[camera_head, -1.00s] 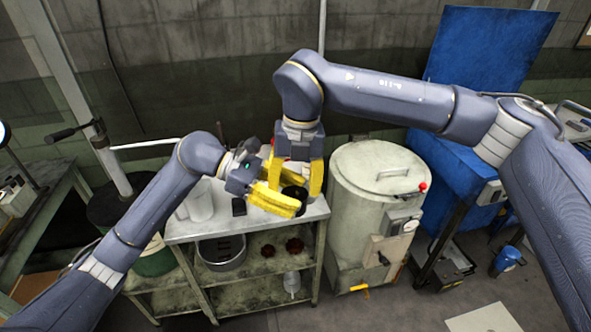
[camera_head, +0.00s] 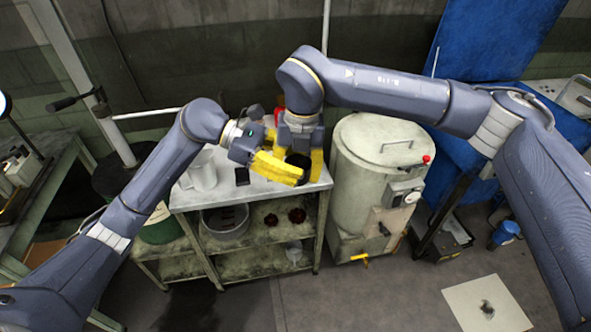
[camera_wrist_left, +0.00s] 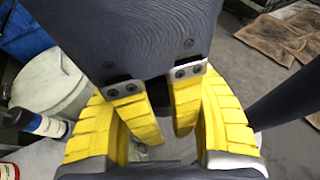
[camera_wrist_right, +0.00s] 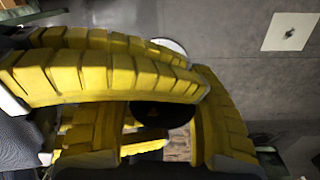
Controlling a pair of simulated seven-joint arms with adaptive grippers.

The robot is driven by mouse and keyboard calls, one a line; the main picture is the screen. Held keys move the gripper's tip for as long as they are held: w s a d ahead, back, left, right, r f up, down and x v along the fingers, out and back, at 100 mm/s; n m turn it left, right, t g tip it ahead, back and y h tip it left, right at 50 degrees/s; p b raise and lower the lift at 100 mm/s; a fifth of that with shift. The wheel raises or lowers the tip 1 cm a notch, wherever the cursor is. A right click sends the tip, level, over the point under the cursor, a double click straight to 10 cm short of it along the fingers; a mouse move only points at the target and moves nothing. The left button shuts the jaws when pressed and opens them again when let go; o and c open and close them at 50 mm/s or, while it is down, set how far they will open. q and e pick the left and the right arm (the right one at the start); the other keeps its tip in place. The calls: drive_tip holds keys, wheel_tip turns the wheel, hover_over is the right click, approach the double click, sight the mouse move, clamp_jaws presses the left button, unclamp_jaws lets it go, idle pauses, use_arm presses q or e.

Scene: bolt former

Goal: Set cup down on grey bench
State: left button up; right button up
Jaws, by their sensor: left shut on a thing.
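A dark cup (camera_head: 299,160) is between the yellow fingers of both grippers, over the right part of the grey bench (camera_head: 188,199). My left gripper (camera_head: 279,167) reaches in from the left and is shut on the cup. My right gripper (camera_head: 301,150) comes down from above, with its fingers on either side of the cup. In the right wrist view the cup's dark round top (camera_wrist_right: 160,114) shows between the crowded fingers. In the left wrist view the right gripper's fingers hang between the left ones. The cup's base is hidden, so I cannot tell whether it touches the bench.
A white jug (camera_head: 202,172) and a small dark block (camera_head: 242,177) stand on the bench left of the grippers. A red thing (camera_head: 281,114) is behind them. A large lidded drum (camera_head: 384,175) stands close on the right. Shelves below hold a pan (camera_head: 225,222).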

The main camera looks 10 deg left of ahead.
drive_tip(key=c, duration=0.6)
use_arm(q)
drive_tip(key=o, duration=1.3)
use_arm(e)
drive_tip(key=shift+c, duration=0.6)
